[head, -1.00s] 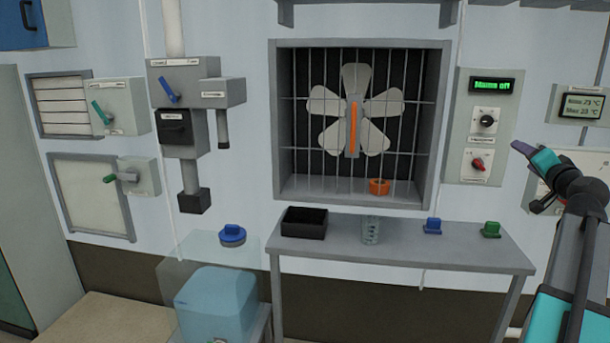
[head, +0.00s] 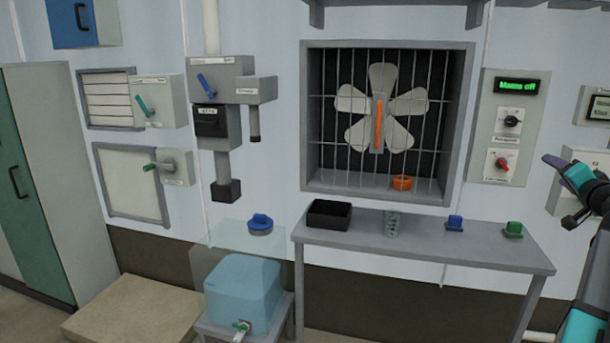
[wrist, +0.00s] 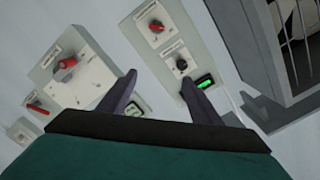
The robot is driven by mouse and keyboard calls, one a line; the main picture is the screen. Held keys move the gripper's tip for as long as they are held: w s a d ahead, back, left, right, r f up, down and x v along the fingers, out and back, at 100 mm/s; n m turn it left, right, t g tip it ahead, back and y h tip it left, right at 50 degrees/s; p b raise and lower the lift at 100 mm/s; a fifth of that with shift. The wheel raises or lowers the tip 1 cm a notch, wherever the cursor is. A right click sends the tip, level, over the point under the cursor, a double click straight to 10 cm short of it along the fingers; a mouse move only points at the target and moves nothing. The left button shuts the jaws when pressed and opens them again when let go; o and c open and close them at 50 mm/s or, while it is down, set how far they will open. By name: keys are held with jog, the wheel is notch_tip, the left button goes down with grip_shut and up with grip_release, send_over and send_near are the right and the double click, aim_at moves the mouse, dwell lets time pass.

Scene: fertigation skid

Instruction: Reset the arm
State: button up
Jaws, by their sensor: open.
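My arm stands at the right edge of the head view, with my gripper (head: 556,166) in front of the wall right of the fan panel. In the wrist view my gripper (wrist: 160,95) shows two dark fingers spread apart with nothing between them. Beyond the fingers are the panel with a red knob, a black knob and a lit green display (wrist: 204,82), and another panel with a red handle (wrist: 66,66). I see no contact between the fingers and either panel.
A grey table (head: 430,251) carries a black tray (head: 329,215), a clear cylinder (head: 391,224), a blue piece (head: 454,223) and a green piece (head: 513,229). A barred fan opening (head: 387,120) holds an orange ring (head: 402,183). A blue tank (head: 242,295) stands left of the table.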

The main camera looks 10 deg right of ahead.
jog(key=w+a+f+n+g+y+p, duration=0.1)
jog(key=w+a+f+y, duration=0.15)
jog(key=a+f, duration=0.55)
jog(key=w+a+f+n+g+y, duration=0.1)
jog(key=w+a+f+g, duration=0.2)
jog(key=f, duration=0.9)
jog(key=w+a+f+n+y+p, duration=0.15)
jog(key=w+a+f, duration=0.35)
jog(key=f, duration=0.5)
jog(key=s+a+f+n+g+y+p, duration=0.1)
jog(key=s+a+f+g+y, duration=0.15)
jog(key=a+f, duration=0.8)
jog(key=s+a+f+n+g+y, duration=0.1)
jog(key=s+a+f+n+g, duration=0.15)
jog(key=a+f, duration=0.85)
jog(key=s+a+f+n+g+p, duration=0.2)
jog(key=s+a+f+g, duration=0.5)
jog(key=s+a+f, duration=0.9)
jog(key=s+a+f+n+g, duration=0.1)
jog(key=s+f+g, duration=0.1)
jog(key=s, duration=0.6)
jog(key=s+a+f+n+g+h+p, duration=0.1)
jog(key=s+a+f+g, duration=0.1)
jog(key=s, duration=0.6)
jog(key=s+a+f+n+g+h+p, duration=0.1)
jog(key=s+f+n, duration=0.1)
jog(key=s+f, duration=0.2)
jog(key=s, duration=0.3)
jog(key=shift+s+a+f+g, duration=0.35)
jog(key=shift+s+a+g, duration=0.05)
